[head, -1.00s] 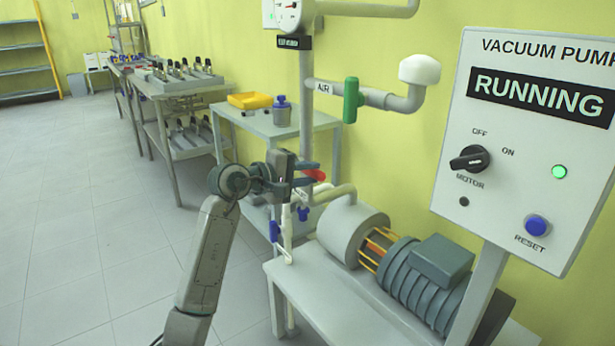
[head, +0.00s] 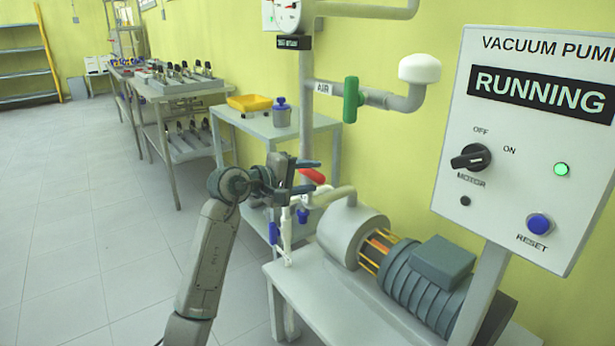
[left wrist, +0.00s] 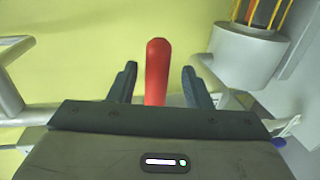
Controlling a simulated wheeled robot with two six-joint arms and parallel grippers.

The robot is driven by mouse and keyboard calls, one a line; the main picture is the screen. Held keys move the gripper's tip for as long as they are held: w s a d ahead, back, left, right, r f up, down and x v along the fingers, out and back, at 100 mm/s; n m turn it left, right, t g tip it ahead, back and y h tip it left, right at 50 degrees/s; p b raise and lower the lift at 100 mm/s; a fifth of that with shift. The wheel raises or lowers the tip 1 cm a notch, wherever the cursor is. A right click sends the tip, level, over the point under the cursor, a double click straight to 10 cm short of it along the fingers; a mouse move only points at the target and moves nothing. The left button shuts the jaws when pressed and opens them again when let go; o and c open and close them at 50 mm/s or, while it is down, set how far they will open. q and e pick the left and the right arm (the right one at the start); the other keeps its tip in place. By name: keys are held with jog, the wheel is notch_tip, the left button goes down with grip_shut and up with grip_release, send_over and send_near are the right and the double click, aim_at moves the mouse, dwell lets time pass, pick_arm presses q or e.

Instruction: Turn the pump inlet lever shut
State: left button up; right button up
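The red lever (head: 312,176) is on the pipe left of the pump body (head: 350,228). In the left wrist view the red lever (left wrist: 157,70) stands between the two dark fingers of my left gripper (left wrist: 158,82), with a gap on each side. In the head view my left gripper (head: 308,176) is at the lever, its fingers spread. It is open and not closed on the lever. The lever's pivot is hidden behind the gripper. My right gripper is not in view.
The control panel (head: 525,200) reads RUNNING and stands at the right. A green lever (head: 351,100) is on the AIR pipe above. Blue-handled valves (head: 273,232) sit just below the gripper. A side table (head: 262,124) with a yellow tray (head: 250,103) stands behind.

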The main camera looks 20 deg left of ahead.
pick_arm(q)
jog(key=shift+s+r, duration=0.1)
jog(key=v, duration=1)
jog(key=shift+s+a, duration=0.2)
jog(key=shift+a, duration=0.05)
dwell(0.3)
